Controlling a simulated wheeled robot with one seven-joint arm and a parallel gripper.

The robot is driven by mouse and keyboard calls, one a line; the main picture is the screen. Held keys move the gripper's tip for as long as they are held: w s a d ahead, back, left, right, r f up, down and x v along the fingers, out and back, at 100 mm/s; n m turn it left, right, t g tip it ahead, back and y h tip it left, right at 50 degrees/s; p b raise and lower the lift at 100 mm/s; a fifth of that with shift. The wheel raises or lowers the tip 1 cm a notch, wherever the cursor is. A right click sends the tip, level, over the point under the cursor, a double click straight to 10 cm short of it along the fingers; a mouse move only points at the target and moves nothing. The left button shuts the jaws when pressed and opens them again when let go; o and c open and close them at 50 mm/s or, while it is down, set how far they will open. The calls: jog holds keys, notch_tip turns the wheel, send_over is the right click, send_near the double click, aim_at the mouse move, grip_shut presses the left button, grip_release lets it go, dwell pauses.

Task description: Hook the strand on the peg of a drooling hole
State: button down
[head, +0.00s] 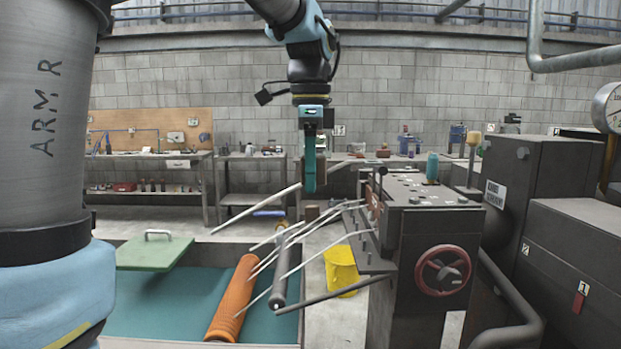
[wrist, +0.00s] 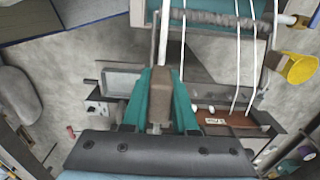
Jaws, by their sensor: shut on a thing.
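My gripper (head: 309,188) hangs in mid-air with its teal fingers pointing down, left of the dark machine's head. It is shut on a loose white strand (head: 254,210), which slopes down to the left. In the wrist view the strand (wrist: 164,35) runs upward from between the fingers (wrist: 161,75). Other white strands (head: 318,258) run from the brown die face (head: 374,204) down left toward the orange mesh tube (head: 235,300). The die face also shows as a brown plate (wrist: 240,119) right of my fingers in the wrist view. Individual holes and pegs are too small to tell.
A grey roller (head: 281,265) lies among the strands, and a dark bar (head: 335,294) crosses below. The dark machine (head: 430,235) with a red handwheel (head: 443,271) blocks the right. Benches line the back wall.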

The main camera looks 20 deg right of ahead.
jog(key=shift+r+p, duration=1.15)
jog(key=shift+r, duration=0.25)
jog(key=shift+s, duration=0.15)
